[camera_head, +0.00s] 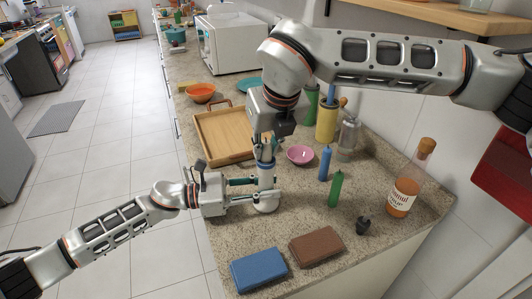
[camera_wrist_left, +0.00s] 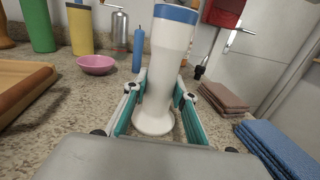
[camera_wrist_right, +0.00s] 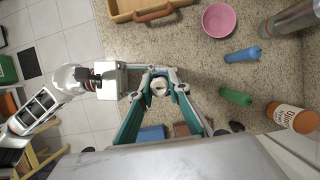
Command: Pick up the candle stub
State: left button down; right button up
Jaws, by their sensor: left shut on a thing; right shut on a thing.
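A white candlestick (camera_head: 266,182) with a blue band at its top stands upright on the counter. It fills the middle of the left wrist view (camera_wrist_left: 162,75). My left gripper (camera_head: 262,190) comes in from the side and is shut on the candlestick's stem. My right gripper (camera_head: 266,140) points down over the candlestick's top and is shut. In the right wrist view a small pale round thing with a dark centre, apparently the candle stub (camera_wrist_right: 160,88), sits between its fingertips. The fingers hide most of the stub; I cannot tell how deep it sits in the candlestick.
A wooden tray (camera_head: 222,137) and a pink bowl (camera_head: 300,155) lie behind. A blue candle-like thing (camera_head: 325,163), a green one (camera_head: 336,188), a small dark thing (camera_head: 363,226) and a bottle (camera_head: 404,190) stand right. Blue (camera_head: 258,270) and brown (camera_head: 316,246) folded cloths lie in front.

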aim_at(266, 142)
jog(key=shift+r, duration=0.1)
notch_tip(266, 142, up, 10)
jog(key=shift+f, duration=0.1)
pick_arm(q)
jog(key=c, duration=1.6)
grip_release()
jog(key=shift+o, duration=0.2)
